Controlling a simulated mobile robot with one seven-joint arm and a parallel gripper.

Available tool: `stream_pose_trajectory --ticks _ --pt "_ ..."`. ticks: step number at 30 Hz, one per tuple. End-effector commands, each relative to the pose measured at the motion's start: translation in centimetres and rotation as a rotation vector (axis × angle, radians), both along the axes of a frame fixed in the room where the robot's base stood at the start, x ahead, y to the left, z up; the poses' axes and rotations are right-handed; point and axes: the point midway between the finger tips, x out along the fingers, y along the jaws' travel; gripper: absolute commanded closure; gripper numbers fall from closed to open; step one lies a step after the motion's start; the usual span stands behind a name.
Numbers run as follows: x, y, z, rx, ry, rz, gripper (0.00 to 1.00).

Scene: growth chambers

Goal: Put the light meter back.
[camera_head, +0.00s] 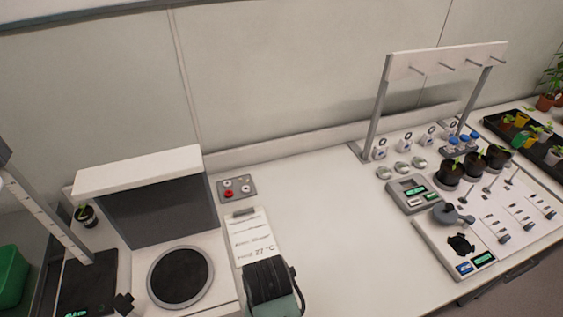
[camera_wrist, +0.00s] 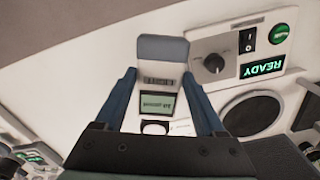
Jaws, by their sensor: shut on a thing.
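The light meter (camera_wrist: 160,77) is in the wrist view, a pale slab with a grey-blue end, small dark buttons and a green display. My gripper (camera_wrist: 159,74) has its two dark blue fingers on either side of the meter, shut on it. The meter's lower end is partly hidden by the gripper body. Beyond the meter, the wrist view shows a white panel (camera_wrist: 207,47) with a knob, a switch, a green button and a display reading READY.
In the head view, a white peg rack (camera_head: 440,61) stands at the back right. A grey device with displays (camera_head: 413,190) and several dark pots are below it. The middle bench is clear.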

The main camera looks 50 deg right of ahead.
Motion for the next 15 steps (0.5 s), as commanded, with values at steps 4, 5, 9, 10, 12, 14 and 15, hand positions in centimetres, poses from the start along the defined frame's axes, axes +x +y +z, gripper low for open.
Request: stream_pose_trajectory --ticks 4,5,9,10,12,14,15 --pt "-1.7 -0.4 -1.1 0.0 -0.001 -0.028 1.0" --pt "-1.8 -0.5 -1.5 0.0 -0.001 -0.03 1.0" --pt "-2.0 -0.5 -4.1 0.002 0.0 -0.032 1.0" --pt "-2.0 -0.5 -4.6 0.001 0.0 -0.032 1.0" --pt "-1.9 -0.5 -5.6 0.001 -0.002 -0.031 1.0" --pt "-1.9 -0.5 -6.2 0.0 -0.003 -0.031 1.0" --pt "-1.9 -0.5 -6.5 -0.001 -0.003 -0.031 1.0"
